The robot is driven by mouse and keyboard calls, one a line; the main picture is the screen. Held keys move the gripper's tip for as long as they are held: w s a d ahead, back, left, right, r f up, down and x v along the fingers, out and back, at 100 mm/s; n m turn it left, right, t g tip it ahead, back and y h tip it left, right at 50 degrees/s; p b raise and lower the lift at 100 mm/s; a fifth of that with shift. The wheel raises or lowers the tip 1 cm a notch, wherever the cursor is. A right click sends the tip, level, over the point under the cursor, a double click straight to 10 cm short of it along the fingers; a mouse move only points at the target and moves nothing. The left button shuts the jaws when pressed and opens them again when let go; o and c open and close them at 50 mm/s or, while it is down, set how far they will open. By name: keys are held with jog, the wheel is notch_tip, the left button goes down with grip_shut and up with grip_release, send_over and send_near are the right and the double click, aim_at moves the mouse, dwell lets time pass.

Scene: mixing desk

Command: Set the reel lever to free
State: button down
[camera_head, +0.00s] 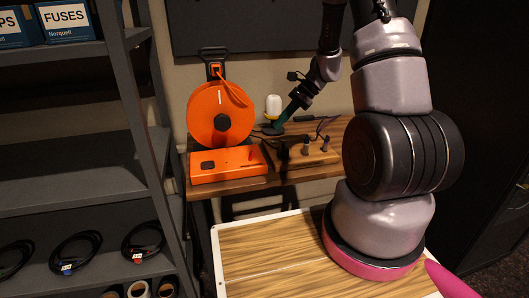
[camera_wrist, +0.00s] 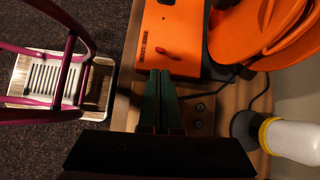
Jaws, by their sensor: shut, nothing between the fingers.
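The orange reel (camera_head: 220,118) stands upright on the desk behind a flat orange base box (camera_head: 228,172). The wrist view shows part of the reel (camera_wrist: 275,35) and the base box (camera_wrist: 182,25). A small red lever (camera_wrist: 175,53) lies on the box top near the edge closest to my gripper. In the head view my gripper (camera_head: 275,129) is right of the reel.
A white bottle with a yellow collar (camera_wrist: 295,138) stands by my gripper, also in the head view (camera_head: 273,105). A wooden block with dark knobs (camera_head: 305,153) and dark cables lie right of the base box. A shelf (camera_head: 75,190) with coiled cables stands left.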

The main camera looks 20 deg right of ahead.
aim_at(253, 152)
jog(key=shift+d+f+m, duration=0.15)
jog(key=shift+f+m, duration=0.05)
jog(key=shift+f, duration=0.5)
jog(key=shift+d+f+m, duration=0.15)
jog(key=shift+f+m, duration=0.05)
jog(key=shift+f, duration=0.45)
jog(key=x, duration=1)
jog(key=shift+a, duration=0.1)
jog(key=shift+a+r+h, duration=0.5)
jog(key=shift+r+h, duration=0.1)
jog(key=shift+h, duration=0.7)
jog(key=shift+a+r+h, duration=0.15)
jog(key=shift+a+h, duration=0.05)
jog(key=shift+h, duration=0.1)
jog(key=shift+a+r+h, duration=0.25)
jog(key=shift+a+h, duration=0.2)
jog(key=shift+h, duration=0.55)
jog(key=shift+a+r+h, duration=0.2)
jog(key=shift+a+h, duration=0.4)
jog(key=shift+h, duration=0.7)
jog(key=shift+r, duration=0.1)
